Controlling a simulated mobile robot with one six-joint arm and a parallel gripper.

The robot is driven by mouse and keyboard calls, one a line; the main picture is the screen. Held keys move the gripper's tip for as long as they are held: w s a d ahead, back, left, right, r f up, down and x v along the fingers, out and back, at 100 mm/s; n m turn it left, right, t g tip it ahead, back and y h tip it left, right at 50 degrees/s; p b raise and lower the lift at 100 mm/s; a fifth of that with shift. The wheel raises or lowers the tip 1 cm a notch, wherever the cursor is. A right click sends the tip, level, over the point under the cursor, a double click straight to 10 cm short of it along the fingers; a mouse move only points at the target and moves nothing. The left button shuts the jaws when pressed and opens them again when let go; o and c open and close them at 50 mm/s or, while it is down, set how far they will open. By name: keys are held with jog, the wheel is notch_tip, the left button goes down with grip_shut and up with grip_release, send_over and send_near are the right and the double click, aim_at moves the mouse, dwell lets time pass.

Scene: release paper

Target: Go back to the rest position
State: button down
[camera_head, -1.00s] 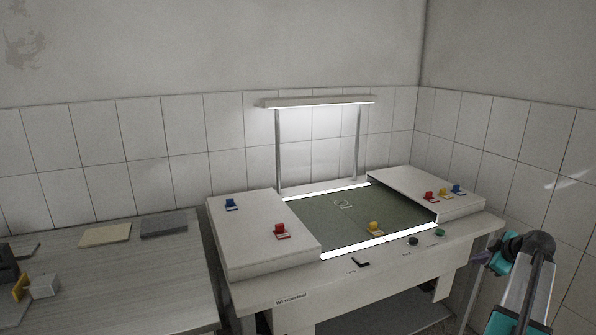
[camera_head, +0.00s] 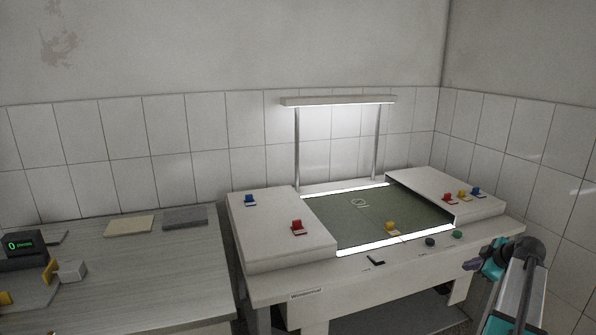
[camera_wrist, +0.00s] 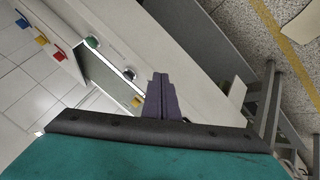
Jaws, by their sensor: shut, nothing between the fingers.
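My gripper (camera_head: 470,265) is at the lower right of the head view, in front of the right end of the white workbench (camera_head: 262,285). Its dark purple fingers also show in the wrist view (camera_wrist: 160,92), together and with nothing between them. In the wrist view they point toward the bench's front edge. I cannot tell how far they are from it.
The bench has a green recessed surface (camera_head: 350,222) with a yellow piece (camera_head: 391,227), and raised white side blocks with red, blue and yellow pieces. A lamp bar (camera_head: 340,101) stands above. A grey table (camera_head: 160,270) is at left. Floor (camera_wrist: 235,35) shows in the wrist view.

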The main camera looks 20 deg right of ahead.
jog(key=w+a+f+n+y, duration=0.1)
jog(key=w+a+f, duration=0.35)
jog(key=a, duration=0.25)
jog(key=w+a+f+n+g+y, duration=0.1)
jog(key=w+a+f, duration=0.2)
jog(key=a+f, duration=0.35)
jog(key=w+a+f+n+y, duration=0.1)
jog(key=w+a+f+y, duration=0.1)
jog(key=w+a+f, duration=0.35)
jog(key=s+a+f+n+g+y, duration=0.1)
jog(key=s+a+f+g, duration=0.15)
jog(key=a+f, duration=0.7)
jog(key=s+a+f+g, duration=0.2)
jog(key=s+a+f, duration=0.15)
jog(key=a, duration=1.05)
jog(key=s+a+f+n+g+y, duration=0.1)
jog(key=s+a+f+g, duration=0.1)
jog(key=a+f, duration=0.75)
jog(key=s+a+f+m+g+h, duration=0.1)
jog(key=s+a+f+g, duration=0.3)
jog(key=s+a, duration=0.55)
jog(key=s+a+f+m+g+h, duration=0.15)
jog(key=s+a+f, duration=0.4)
jog(key=s, duration=0.75)
jog(key=s+d+r+m+g+h, duration=0.1)
jog(key=s+d+m+h, duration=0.1)
jog(key=s+m, duration=0.6)
jog(key=shift+s+d+m, duration=0.25)
jog(key=shift+d+m, duration=0.1)
jog(key=shift+d, duration=0.25)
